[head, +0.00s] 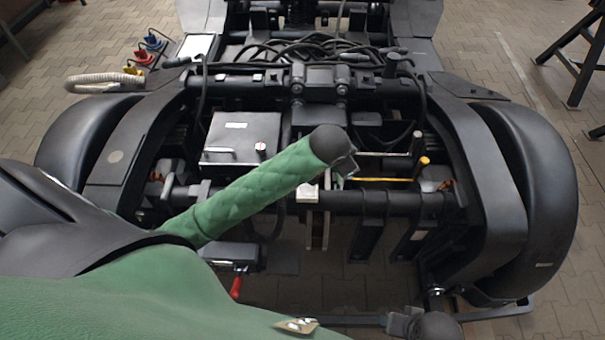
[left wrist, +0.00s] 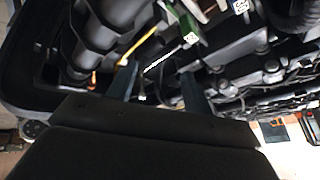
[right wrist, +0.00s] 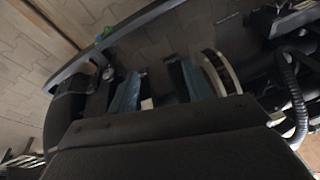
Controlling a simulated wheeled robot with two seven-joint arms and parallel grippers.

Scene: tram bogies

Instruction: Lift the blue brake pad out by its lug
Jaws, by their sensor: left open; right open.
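I cannot make out the blue brake pad or its lug for certain. A small blue piece (head: 152,41) stands at the far left in the head view; I cannot tell what it is. A pale curved disc (right wrist: 219,72) shows in the right wrist view, with metal plates (head: 318,222) at the bogie's middle in the head view. My left gripper (head: 345,165) is over the middle of the bogie, mostly hidden by its arm. It is open and empty in the left wrist view (left wrist: 160,88). My right gripper (right wrist: 160,88) is open and empty, left of the curved disc.
A red piece (head: 143,57) and a yellow piece (head: 133,69) stand near the blue one. A green block (left wrist: 181,20) shows in the left wrist view. Paved floor lies around.

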